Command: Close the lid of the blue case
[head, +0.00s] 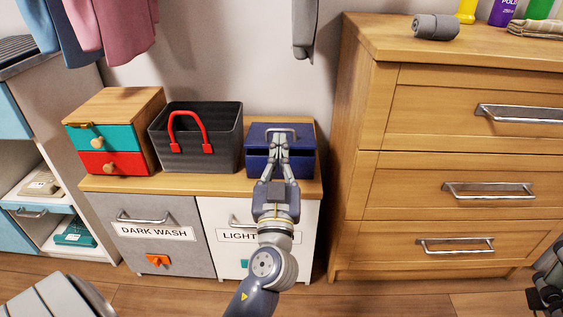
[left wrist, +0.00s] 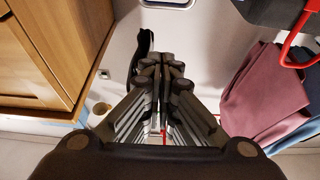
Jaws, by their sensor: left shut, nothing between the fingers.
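The blue case (head: 305,165) stands at the right end of the wooden top over the laundry drawers. It has a metal handle on its upper part, and a dark gap runs across its front below that part. The lid looks not fully down, but my gripper hides much of the front. My left gripper (head: 281,140) is shut and empty, its fingertips at the case's upper front; I cannot tell whether they touch it. The shut fingers also show in the left wrist view (left wrist: 160,65), where I cannot make out the case. My right gripper (head: 547,290) is partly in view at the right edge.
A dark basket (head: 190,150) with a red handle stands left of the case, beside a small wooden drawer box (head: 120,105). A tall wooden dresser (head: 450,130) stands close on the right. Clothes (head: 120,25) hang at upper left.

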